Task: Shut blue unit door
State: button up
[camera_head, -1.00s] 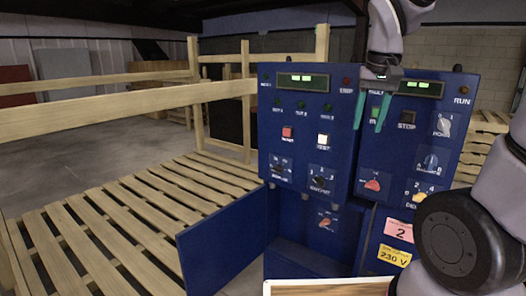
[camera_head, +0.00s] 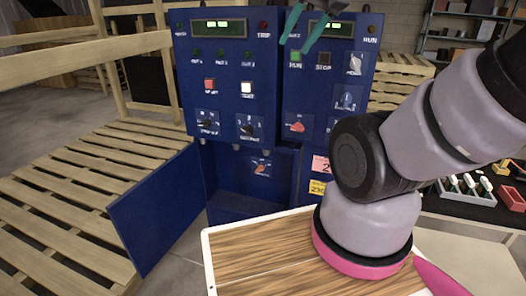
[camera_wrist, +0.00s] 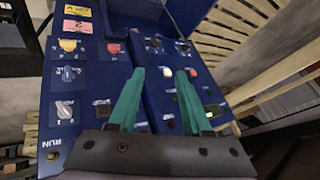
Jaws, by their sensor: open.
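The blue unit (camera_head: 225,65) stands ahead of me, its front covered with buttons, knobs and green displays. Its blue door (camera_head: 157,208) hangs open at the lower left, swung out to the left, and the lower compartment (camera_head: 240,187) shows open with a red-handled switch inside. My gripper (camera_head: 302,26) has teal fingers and is at the top of the unit, in front of the right panel's upper edge. In the wrist view my gripper (camera_wrist: 160,90) is open and empty, its fingers apart over the panel face (camera_wrist: 118,75). The door is well below and left of the gripper.
Wooden pallets (camera_head: 60,215) lie on the left, beside the open door, with a wooden rail (camera_head: 80,50) above. A wood-topped surface (camera_head: 265,262) is in front of the unit. At right is a dark tray of tools (camera_head: 465,195) with a red bin (camera_head: 511,198).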

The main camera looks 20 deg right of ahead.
aim_at(148, 219)
jog(key=i+j+u, duration=0.15)
jog(key=u, duration=0.25)
jog(key=i+j+u, duration=0.2)
jog(key=u, duration=0.2)
jog(key=i+j+u, duration=0.1)
jog(key=i+u, duration=0.15)
jog(key=u, duration=0.15)
